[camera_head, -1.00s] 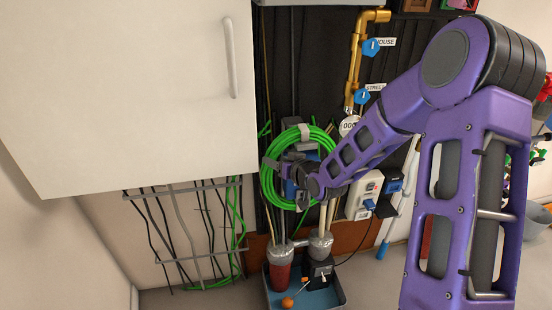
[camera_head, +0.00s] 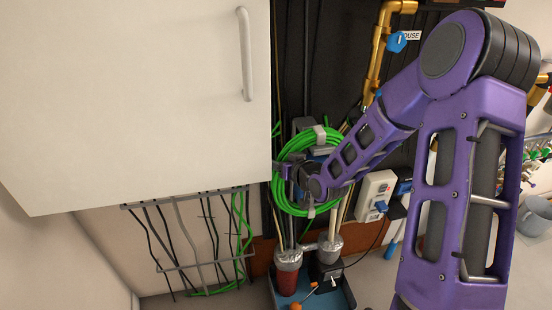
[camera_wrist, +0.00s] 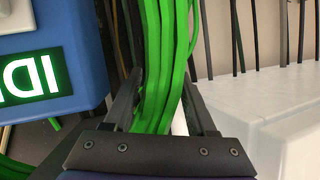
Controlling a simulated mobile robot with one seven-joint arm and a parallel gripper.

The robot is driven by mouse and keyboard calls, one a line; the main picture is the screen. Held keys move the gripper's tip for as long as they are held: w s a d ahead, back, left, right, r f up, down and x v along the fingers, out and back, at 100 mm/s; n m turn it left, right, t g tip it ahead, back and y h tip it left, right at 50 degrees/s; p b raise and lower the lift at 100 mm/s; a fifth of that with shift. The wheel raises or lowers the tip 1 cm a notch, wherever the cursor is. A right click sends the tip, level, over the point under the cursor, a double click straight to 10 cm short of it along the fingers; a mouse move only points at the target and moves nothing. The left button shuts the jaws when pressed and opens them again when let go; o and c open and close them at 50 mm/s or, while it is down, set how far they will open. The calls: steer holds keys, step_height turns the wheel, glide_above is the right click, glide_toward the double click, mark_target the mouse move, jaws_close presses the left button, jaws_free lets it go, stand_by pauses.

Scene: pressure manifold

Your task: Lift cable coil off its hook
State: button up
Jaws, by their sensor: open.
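My gripper (camera_head: 285,172) is at the coil's left side. In the wrist view a bundle of the coil's green strands (camera_wrist: 165,40) runs between the open fingers of my gripper (camera_wrist: 160,90). The fingers stand on either side of the strands and are not closed on them.
A white cabinet (camera_head: 130,95) stands close on the left. A blue device with a lit display (camera_wrist: 50,72) is beside the strands. A brass pipe (camera_head: 378,50) rises at upper right.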

steer(key=shift+w, duration=0.15)
jaws_close()
stand_by(0.4)
stand_by(1.1)
